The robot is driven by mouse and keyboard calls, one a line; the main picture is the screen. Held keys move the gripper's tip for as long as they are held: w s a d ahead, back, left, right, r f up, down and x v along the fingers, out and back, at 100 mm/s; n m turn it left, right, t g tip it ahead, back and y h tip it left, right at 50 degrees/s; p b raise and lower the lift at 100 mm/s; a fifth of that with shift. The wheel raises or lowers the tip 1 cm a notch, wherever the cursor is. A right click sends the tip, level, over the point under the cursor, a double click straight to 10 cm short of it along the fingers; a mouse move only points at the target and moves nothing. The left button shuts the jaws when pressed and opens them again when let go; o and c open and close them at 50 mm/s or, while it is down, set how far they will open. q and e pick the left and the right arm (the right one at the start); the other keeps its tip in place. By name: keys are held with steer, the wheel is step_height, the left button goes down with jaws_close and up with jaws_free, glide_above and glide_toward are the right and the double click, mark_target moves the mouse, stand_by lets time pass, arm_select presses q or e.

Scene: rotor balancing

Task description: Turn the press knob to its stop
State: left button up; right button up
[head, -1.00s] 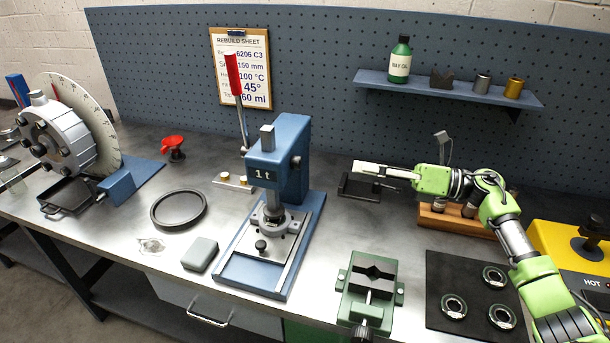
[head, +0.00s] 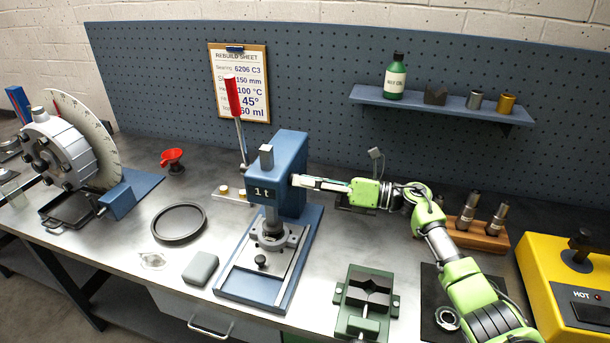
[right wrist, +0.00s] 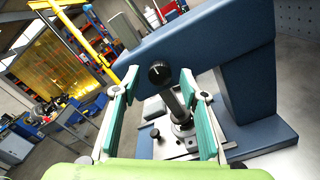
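The blue arbor press (head: 283,160), marked "1t", stands mid-bench. Its press knob (right wrist: 159,73) is small, round and black with a pale mark, on the side of the press head in the right wrist view. In the head view the knob is hidden behind my right gripper's fingertips. My right gripper (head: 297,181) is level at the right side of the press head. Its fingers are open, one to each side of the knob in the right wrist view. I cannot tell whether they touch it. My left gripper is not in view.
The press's red-handled lever (head: 233,97) rises behind its head. A green vise (head: 367,298) and a black mat (head: 430,290) lie at the front right. A wooden block (head: 485,237) with metal parts and a yellow heater (head: 560,265) stand farther right.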

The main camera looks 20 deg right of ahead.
steer(key=shift+w+a, duration=0.3)
steer(key=shift+a, duration=0.1)
steer(key=shift+c, duration=0.5)
steer(key=c, duration=1)
steer(key=shift+m, duration=0.3)
steer(key=shift+f+m+p, duration=0.1)
steer(key=shift+m+p, duration=1.75)
steer(key=shift+m, duration=6.75)
